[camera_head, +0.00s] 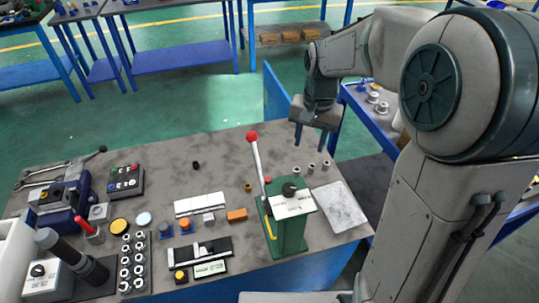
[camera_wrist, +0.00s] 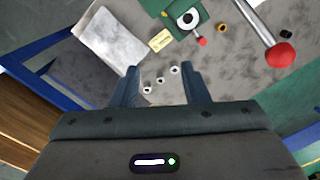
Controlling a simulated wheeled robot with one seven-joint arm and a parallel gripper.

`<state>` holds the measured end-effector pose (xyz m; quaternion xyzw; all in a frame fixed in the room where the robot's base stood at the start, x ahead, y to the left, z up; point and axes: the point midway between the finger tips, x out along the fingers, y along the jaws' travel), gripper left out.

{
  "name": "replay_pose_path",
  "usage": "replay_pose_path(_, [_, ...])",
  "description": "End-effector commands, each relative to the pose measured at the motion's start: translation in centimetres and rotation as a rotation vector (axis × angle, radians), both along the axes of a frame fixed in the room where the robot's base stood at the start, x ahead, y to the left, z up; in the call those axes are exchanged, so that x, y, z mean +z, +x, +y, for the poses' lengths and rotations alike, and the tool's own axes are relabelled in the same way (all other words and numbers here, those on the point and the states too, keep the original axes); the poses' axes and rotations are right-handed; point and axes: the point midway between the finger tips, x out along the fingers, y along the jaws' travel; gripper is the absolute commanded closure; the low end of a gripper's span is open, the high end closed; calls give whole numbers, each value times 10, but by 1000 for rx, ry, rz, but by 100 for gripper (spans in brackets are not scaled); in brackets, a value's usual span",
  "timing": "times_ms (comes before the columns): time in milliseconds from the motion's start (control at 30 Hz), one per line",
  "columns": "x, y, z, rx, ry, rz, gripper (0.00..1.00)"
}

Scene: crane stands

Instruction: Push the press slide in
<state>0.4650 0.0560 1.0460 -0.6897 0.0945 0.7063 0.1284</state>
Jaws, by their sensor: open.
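The green press (camera_head: 289,237) stands at the front right of the grey bench, with a long lever (camera_head: 258,165) ending in a red ball, a black knob and a white plate on top. A small red knob (camera_head: 267,181) shows beside its head; I cannot tell which part is the slide. In the wrist view the press (camera_wrist: 173,8) is at the top, cut by the frame edge, with the small red knob (camera_wrist: 202,42) beside it. My gripper (camera_head: 310,145) is open and empty, above the bench's back edge, behind the press and apart from it. It also shows in the wrist view (camera_wrist: 159,72).
Several small metal nuts (camera_head: 311,168) stand on the bench between my gripper and the press. A pale plate (camera_head: 340,207) lies right of the press. An orange block (camera_head: 237,215) and a black-and-white gauge (camera_head: 195,251) lie left of it. The bench's middle back is mostly clear.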

Motion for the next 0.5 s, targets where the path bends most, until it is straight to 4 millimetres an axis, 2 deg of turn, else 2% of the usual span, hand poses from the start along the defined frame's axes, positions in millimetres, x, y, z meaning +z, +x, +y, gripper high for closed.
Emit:
replay_pose_path(33, [-8, 15, 5, -25, 11, 30, 59])
replay_pose_path(200, [-38, 58, 25, -121, 49, 118, 59])
replay_pose_path(400, [-82, 99, 45, -242, 95, 225, 59])
replay_pose_path(500, [-102, 113, 54, -292, 114, 270, 59])
